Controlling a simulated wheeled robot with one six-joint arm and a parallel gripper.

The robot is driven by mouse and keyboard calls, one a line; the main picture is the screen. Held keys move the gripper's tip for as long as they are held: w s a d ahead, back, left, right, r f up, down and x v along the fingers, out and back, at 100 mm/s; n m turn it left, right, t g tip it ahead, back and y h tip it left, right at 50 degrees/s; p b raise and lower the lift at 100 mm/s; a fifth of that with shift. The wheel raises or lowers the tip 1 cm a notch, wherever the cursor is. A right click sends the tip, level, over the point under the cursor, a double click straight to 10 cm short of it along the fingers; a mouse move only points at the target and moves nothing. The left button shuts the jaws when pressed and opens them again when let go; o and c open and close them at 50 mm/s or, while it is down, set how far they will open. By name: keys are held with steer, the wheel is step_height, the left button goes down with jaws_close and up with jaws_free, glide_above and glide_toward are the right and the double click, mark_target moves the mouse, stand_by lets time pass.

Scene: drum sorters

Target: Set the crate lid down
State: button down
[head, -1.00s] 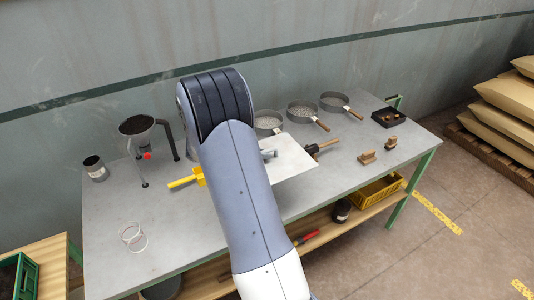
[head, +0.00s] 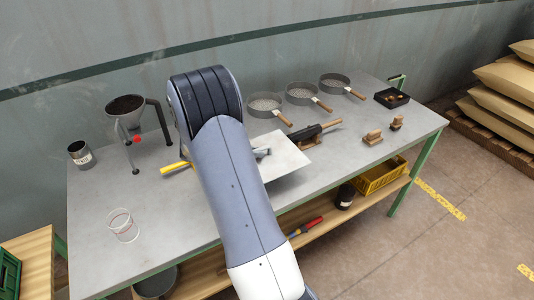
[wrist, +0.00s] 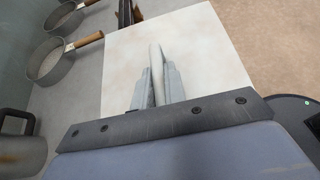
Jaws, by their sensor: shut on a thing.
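The crate lid (head: 290,163) is a flat, pale square panel, seen near the table's front edge, partly hidden behind my arm. In the wrist view the lid (wrist: 215,60) fills the middle, with a thin upright grip (wrist: 157,65) on it. My gripper (wrist: 156,80) is shut on that grip, one finger on each side. In the head view only the tip of my gripper (head: 262,152) shows beside my arm. The lid looks level and appears held above the table; the gap beneath it cannot be told.
The grey table (head: 185,225) holds a dark brush (head: 308,136) just behind the lid, several round sieves (head: 265,104), wooden blocks (head: 373,137), a black tray (head: 392,97), a yellow tool (head: 176,168), a funnel stand (head: 128,107) and a clear cup (head: 122,225). The front left is mostly clear.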

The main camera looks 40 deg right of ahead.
steer(key=shift+f+p, duration=0.5)
steer(key=shift+f, duration=3.85)
steer(key=shift+f, duration=0.2)
steer(key=c, duration=1.5)
jaws_free()
steer(key=shift+r, duration=0.1)
steer(key=shift+o, duration=0.2)
steer(key=shift+r, duration=0.15)
steer(key=b+v, duration=0.1)
steer(key=v, duration=1.1)
steer(key=shift+b, duration=0.3)
